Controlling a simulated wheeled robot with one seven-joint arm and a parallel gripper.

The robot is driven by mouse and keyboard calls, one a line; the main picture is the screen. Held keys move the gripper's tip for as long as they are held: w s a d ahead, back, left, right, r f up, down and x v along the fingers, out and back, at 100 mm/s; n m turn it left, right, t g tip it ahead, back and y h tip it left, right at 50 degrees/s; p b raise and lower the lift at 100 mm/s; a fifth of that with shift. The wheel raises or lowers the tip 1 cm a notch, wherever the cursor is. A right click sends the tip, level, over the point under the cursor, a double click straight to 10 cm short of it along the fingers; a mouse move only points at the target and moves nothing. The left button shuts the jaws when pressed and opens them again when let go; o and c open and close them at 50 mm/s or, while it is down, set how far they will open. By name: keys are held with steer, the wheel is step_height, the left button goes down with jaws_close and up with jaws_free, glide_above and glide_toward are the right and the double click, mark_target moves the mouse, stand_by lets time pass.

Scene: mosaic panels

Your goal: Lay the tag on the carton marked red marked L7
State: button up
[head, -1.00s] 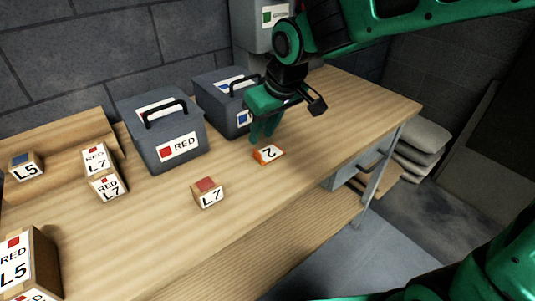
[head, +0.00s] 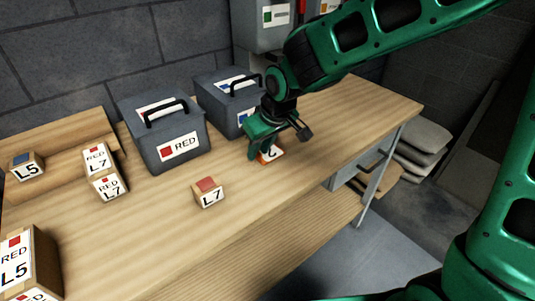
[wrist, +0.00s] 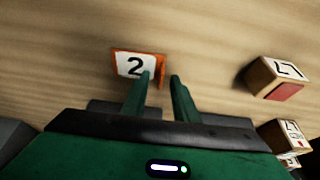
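An orange tag with a white face reading 2 (head: 272,155) lies on the bench; it also shows in the wrist view (wrist: 134,66). My gripper (head: 260,155) is low over it, partly hiding it. In the wrist view the fingers (wrist: 161,78) are apart; one overlaps the tag's right part, and I cannot tell whether they touch it. A small carton with a red top and an L7 label (head: 208,193) stands nearer the front, and at the right of the wrist view (wrist: 276,78). Two cartons labelled RED L7 stand at left, one (head: 95,158) behind the other (head: 108,186).
A grey box marked RED (head: 178,148) and another grey box with blue marks (head: 226,103) stand behind. An L5 carton (head: 26,166) and a RED L5 carton (head: 30,262) are at left. The wooden bench (head: 170,230) is clear at its front middle.

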jaws_close()
